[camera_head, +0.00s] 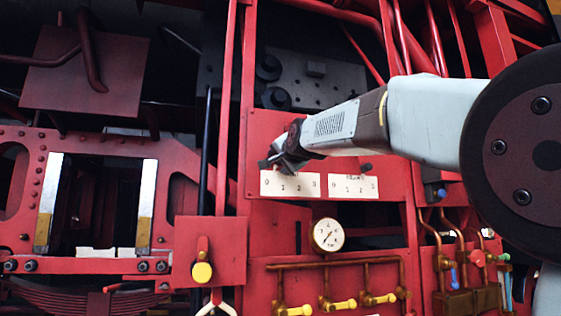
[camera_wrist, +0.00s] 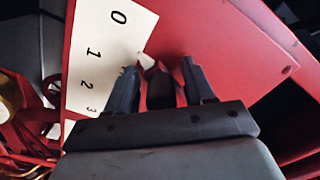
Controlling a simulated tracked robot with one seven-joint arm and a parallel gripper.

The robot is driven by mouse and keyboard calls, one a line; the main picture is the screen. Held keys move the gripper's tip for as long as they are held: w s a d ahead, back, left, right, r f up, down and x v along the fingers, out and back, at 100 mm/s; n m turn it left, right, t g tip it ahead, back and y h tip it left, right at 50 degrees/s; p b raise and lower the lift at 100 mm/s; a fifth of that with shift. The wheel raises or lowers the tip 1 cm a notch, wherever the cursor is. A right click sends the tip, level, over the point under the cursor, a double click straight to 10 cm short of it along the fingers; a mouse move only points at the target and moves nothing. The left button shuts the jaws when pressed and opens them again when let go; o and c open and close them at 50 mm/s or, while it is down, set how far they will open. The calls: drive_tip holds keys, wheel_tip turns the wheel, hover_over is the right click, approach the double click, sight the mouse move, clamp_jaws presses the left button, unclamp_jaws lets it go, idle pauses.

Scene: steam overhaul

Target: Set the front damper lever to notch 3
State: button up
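My gripper (camera_wrist: 160,78) reaches the left white scale plate (camera_head: 290,184), which is marked 0, 1, 2, 3. The plate also shows in the wrist view (camera_wrist: 104,45), to the left of the fingers. My two dark fingers are apart. A lever end with a dark grip (camera_wrist: 160,92) and a red part stands between them, with gaps visible beside it. In the head view my gripper covers this lever, so its notch cannot be read. The plate's title is hidden or unreadable, so I cannot tell whether this is the front damper.
A second scale plate (camera_head: 353,187) sits to the right, with a dark knob (camera_head: 366,167) above it. A pressure gauge (camera_head: 328,234) and copper pipes with yellow-handled valves lie below. A red post (camera_head: 247,80) rises at the left.

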clamp_jaws()
drive_tip(key=shift+f, duration=0.1)
idle(0.5)
